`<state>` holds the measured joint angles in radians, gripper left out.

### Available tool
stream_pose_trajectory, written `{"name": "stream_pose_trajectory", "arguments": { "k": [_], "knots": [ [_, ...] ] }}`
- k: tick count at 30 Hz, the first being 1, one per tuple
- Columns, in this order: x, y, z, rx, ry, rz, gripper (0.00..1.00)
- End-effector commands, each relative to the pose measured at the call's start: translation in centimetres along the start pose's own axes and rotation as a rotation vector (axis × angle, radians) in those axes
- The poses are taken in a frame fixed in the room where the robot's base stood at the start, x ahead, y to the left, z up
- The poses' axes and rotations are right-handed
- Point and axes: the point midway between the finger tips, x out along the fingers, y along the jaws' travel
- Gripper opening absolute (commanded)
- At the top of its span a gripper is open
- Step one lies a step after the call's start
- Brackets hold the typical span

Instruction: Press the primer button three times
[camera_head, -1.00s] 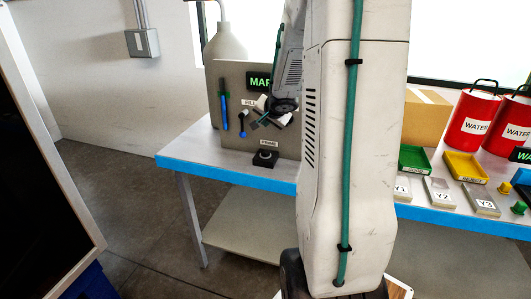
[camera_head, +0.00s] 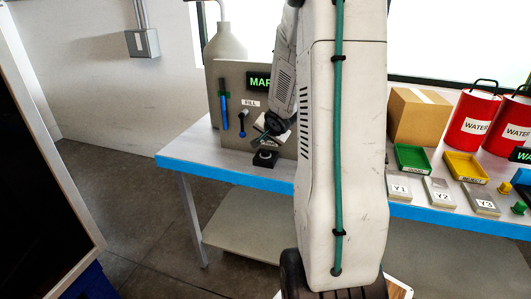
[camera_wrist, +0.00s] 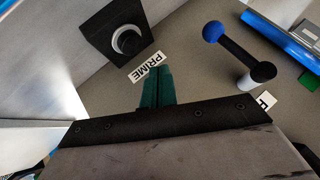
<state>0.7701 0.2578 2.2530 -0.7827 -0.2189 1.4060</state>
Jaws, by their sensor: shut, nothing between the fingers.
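My gripper (camera_head: 262,138) is above the block in the head view and partly covers the panel label there. In the wrist view my gripper (camera_wrist: 157,82) has its green fingers together and empty. I cannot tell whether they touch anything.
The grey panel (camera_head: 217,75) has a blue-and-green gauge (camera_head: 224,110) and a blue-and-black lever (camera_head: 242,120) left of my gripper. A cardboard box (camera_head: 420,115), a green tray (camera_head: 413,158), a yellow tray (camera_head: 466,167) and red WATER cans (camera_head: 470,120) stand at right.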

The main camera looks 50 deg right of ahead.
Motion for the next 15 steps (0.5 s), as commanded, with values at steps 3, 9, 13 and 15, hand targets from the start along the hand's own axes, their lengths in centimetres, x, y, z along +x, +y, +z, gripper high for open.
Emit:
{"name": "stream_pose_trajectory", "arguments": {
  "k": [3,9,13,15],
  "knots": [
    [1.0,0.7,0.8,0.002,-0.003,0.001,0.0],
    [1.9,1.4,1.4,0.0,0.0,0.0,0.0],
    [2.0,1.5,1.4,-0.001,0.001,0.0,0.0],
    [2.0,1.5,1.4,-0.002,0.001,0.0,0.0]
  ]
}}
